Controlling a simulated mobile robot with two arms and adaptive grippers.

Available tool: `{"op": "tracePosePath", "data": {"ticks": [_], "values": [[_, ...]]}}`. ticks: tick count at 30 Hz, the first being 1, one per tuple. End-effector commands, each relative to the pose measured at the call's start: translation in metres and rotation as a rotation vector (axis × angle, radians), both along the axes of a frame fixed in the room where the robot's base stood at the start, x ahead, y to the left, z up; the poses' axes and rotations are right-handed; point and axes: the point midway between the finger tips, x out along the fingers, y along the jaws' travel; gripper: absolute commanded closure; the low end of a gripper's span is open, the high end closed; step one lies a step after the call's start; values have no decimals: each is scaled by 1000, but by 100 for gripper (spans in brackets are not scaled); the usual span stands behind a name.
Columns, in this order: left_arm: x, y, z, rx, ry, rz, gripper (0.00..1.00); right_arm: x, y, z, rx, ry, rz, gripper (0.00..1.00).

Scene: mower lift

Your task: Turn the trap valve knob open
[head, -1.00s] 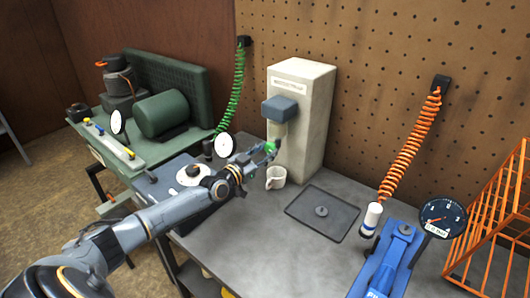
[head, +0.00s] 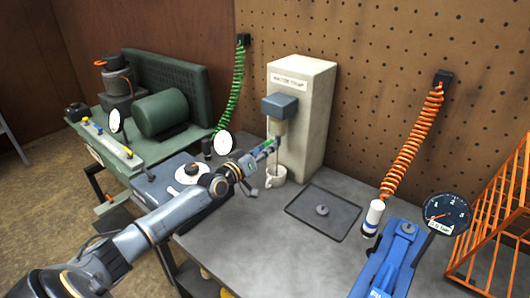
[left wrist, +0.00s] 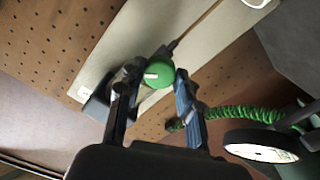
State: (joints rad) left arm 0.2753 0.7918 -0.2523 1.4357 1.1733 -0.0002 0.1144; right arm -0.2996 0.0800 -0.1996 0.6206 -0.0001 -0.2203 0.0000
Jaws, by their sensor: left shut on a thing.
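The water trap has a blue-grey head (head: 280,106) and a pale bowl (head: 277,128) on a cream labelled housing (head: 312,110). The green valve knob (left wrist: 158,73) with a white mark shows between my left gripper's fingers in the left wrist view. My left gripper (head: 269,147) is shut on the knob below the bowl, and hides most of it in the head view. A white mug (head: 275,178) stands on the bench below. A thin vertical line shows between the trap and the mug; I cannot tell if it is water. My right gripper is out of view.
The grey bench (head: 240,240) carries a dark mat (head: 340,222) right of the mug. A blue tool (head: 396,262) with a gauge (head: 446,213) and an orange rack (head: 498,220) stand at right. A green compressor (head: 163,113) stands at left.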

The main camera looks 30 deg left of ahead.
Motion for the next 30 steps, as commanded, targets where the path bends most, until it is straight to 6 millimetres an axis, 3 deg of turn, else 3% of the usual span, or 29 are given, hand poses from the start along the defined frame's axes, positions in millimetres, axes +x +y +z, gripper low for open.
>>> {"op": "tracePosePath", "data": {"ticks": [18,30], "values": [[0,0,-1,-579,44,1,96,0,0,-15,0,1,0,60],[0,0,0,-838,66,1,96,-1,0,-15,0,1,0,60]]}}
